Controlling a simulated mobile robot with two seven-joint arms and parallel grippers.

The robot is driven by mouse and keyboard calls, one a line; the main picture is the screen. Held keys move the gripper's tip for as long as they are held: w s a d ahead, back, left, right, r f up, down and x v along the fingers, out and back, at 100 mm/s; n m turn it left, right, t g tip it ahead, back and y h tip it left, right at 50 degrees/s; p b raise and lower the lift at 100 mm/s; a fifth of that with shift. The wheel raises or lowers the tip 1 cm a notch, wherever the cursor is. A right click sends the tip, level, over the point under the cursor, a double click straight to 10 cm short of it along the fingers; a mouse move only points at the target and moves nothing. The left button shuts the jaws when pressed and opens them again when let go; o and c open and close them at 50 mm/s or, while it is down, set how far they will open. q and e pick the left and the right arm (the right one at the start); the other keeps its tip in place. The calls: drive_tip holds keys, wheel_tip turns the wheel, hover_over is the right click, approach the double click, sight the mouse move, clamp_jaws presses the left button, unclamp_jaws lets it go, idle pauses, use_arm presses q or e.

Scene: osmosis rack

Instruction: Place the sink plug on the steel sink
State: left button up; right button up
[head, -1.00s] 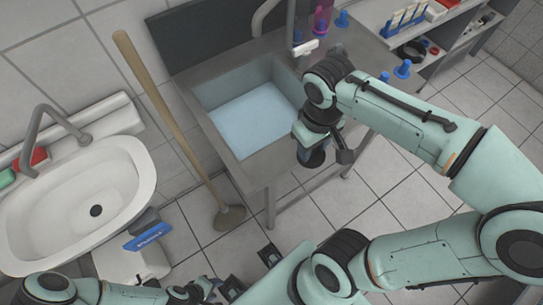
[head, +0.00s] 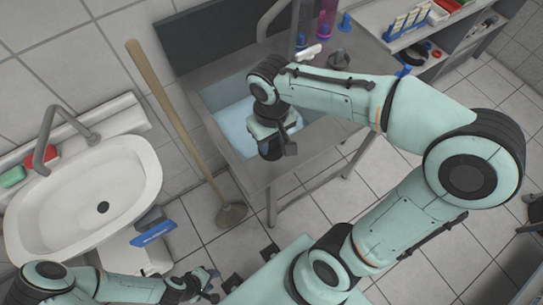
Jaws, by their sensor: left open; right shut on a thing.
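The steel sink (head: 255,174) stands in the middle, with a square basin (head: 232,122) whose floor looks pale blue. My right gripper (head: 279,151) points down in front of the basin's near right part, in the picture over its near rim. It is shut on a dark round thing, seemingly the sink plug (head: 269,151), partly hidden by the gripper. I cannot tell its height above the sink. My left gripper (head: 212,286) is open and empty at the bottom, low and away from the sink.
A wooden-handled plunger (head: 172,110) leans left of the steel sink. A white washbasin (head: 60,215) is further left. A dark grey knobbed piece (head: 340,60), a white tap handle (head: 305,52) and bottles (head: 326,22) are at the back right. A shelf (head: 420,40) stands beyond.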

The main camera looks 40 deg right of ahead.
use_arm(q)
drive_tip(key=shift+s+f+b, duration=0.4)
drive_tip(key=shift+f+b, duration=0.1)
drive_tip(key=shift+f, duration=0.2)
use_arm(e)
wheel_tip(320, 180, down, 9)
drive_tip(key=shift+r, duration=0.2)
drive_tip(key=shift+f, duration=0.15)
use_arm(q)
drive_tip(key=shift+s+f, duration=0.1)
drive_tip(key=shift+f, duration=0.1)
use_arm(e)
drive_tip(key=o, duration=1)
drive_tip(key=shift+o, duration=0.2)
drive_tip(key=shift+r, duration=0.25)
wheel_tip(320, 180, up, 12)
drive_tip(key=shift+f+p, duration=0.1)
drive_tip(key=shift+p, duration=0.8)
use_arm(q)
drive_tip(key=shift+w+r, duration=0.4)
drive_tip(key=shift+r, duration=0.25)
drive_tip(key=shift+w+r, duration=0.4)
drive_tip(key=shift+r, duration=0.2)
